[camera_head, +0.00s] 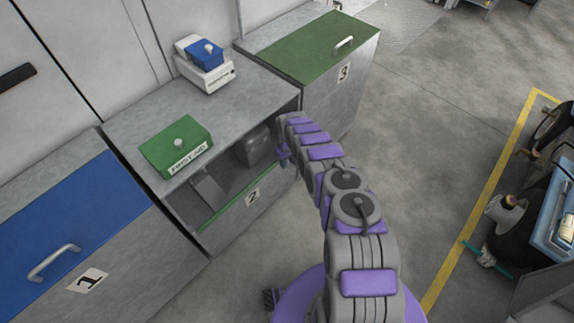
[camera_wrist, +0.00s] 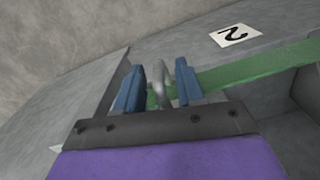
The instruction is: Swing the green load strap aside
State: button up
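The green load strap (camera_head: 232,205) runs across the open front of the middle cabinet, marked 2. In the wrist view the strap (camera_wrist: 255,67) stretches from the right edge to between my fingers. My gripper (camera_wrist: 158,87) has its two blue fingers apart, one on each side of an upright grey metal loop or pin (camera_wrist: 160,78) at the strap's end. Small gaps seem to show beside the metal piece, so I see no firm grip. In the head view my gripper (camera_head: 283,153) is at the cabinet's right front corner, its fingertips mostly hidden by the arm.
A green first-aid box (camera_head: 176,147) and a white-and-blue device (camera_head: 205,65) stand on the grey cabinet top (camera_head: 140,122). Grey items lie inside the compartment. The blue-lidded cabinet (camera_head: 65,230) is left, the green-lidded one (camera_head: 310,45) right. Open floor lies right of my arm.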

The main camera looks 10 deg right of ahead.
jog(key=shift+d+f, duration=0.1)
jog(key=shift+f, duration=0.9)
grip_shut()
jog(key=shift+w, duration=0.1)
